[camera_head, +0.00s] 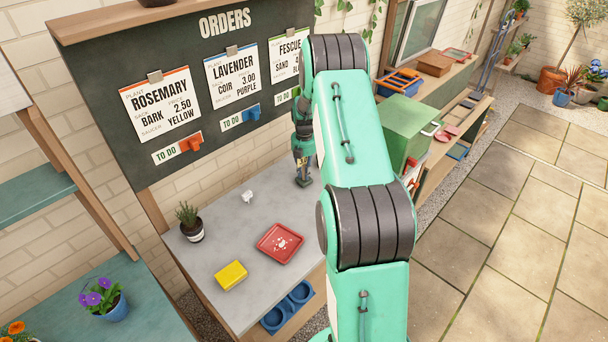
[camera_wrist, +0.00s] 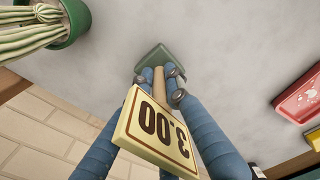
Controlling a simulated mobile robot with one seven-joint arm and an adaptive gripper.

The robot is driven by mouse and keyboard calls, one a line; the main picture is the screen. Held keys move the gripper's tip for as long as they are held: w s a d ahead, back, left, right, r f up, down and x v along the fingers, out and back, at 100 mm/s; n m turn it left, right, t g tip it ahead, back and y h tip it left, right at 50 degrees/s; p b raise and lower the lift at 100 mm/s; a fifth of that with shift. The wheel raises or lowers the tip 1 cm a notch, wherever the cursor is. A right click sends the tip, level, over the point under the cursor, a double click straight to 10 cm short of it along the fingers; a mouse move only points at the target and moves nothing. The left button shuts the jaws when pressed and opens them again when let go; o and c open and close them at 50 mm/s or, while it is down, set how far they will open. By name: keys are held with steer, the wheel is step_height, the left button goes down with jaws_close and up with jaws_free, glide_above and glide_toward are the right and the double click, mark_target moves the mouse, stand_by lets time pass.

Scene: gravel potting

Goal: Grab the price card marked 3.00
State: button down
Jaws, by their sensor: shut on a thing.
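The price card (camera_wrist: 157,132) is cream with a dark border and reads 3.00, upside down in the wrist view. It is joined to a tan stem (camera_wrist: 159,80) above a dark green base (camera_wrist: 152,57). My gripper (camera_wrist: 161,84), with blue fingers, is shut on the card's stem, one finger on each side. Whether the base touches the grey surface is unclear. In the head view my gripper (camera_head: 303,182) is low over the far part of the grey workbench (camera_head: 215,250), and the card cannot be made out there.
A cactus in a green pot (camera_wrist: 72,28) and a red tray (camera_wrist: 298,94) are near my gripper. The bench holds a potted plant (camera_head: 190,227), a red saucer (camera_head: 280,244), a yellow block (camera_head: 231,276) and a small white thing (camera_head: 248,196). An orders board (camera_head: 150,60) stands behind.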

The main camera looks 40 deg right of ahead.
mark_target(304, 162)
steer(key=shift+r, duration=0.6)
step_height(304, 162, up, 2)
steer(key=shift+s+a+p, duration=0.1)
steer(key=shift+p, duration=0.3)
steer(key=s+a+r+p, duration=0.1)
steer(key=s+a+p, duration=0.1)
steer(key=s+a, duration=0.7)
steer(key=s, duration=0.3)
steer(key=shift+s+a, duration=0.15)
steer(key=shift+s, duration=0.2)
